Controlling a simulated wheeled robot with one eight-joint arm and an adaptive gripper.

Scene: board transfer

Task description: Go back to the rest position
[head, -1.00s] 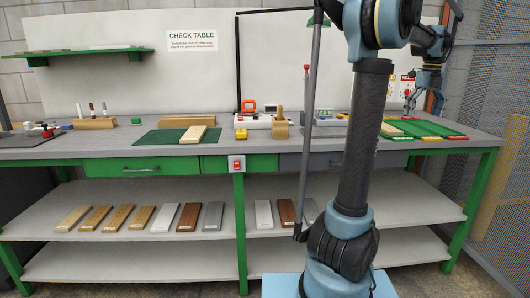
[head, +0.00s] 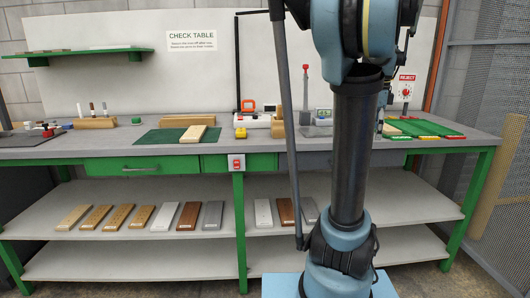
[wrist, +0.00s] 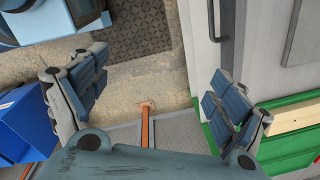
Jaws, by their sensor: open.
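My gripper (wrist: 160,72) shows in the wrist view with its two padded fingers wide apart and nothing between them. It hangs above bare floor, beside the table edge. In the head view my upright arm fills the middle right, and the gripper cannot be made out there. A pale board (wrist: 298,115) lies in a green-edged tray (wrist: 218,128) at the right of the wrist view, apart from the fingers.
The grey table (head: 80,149) carries a green mat (head: 150,138) with a pale board (head: 194,134) on it. A green tray area (head: 440,129) lies at right by a reject sign (head: 406,88). A blue bin (wrist: 22,125) shows at left in the wrist view.

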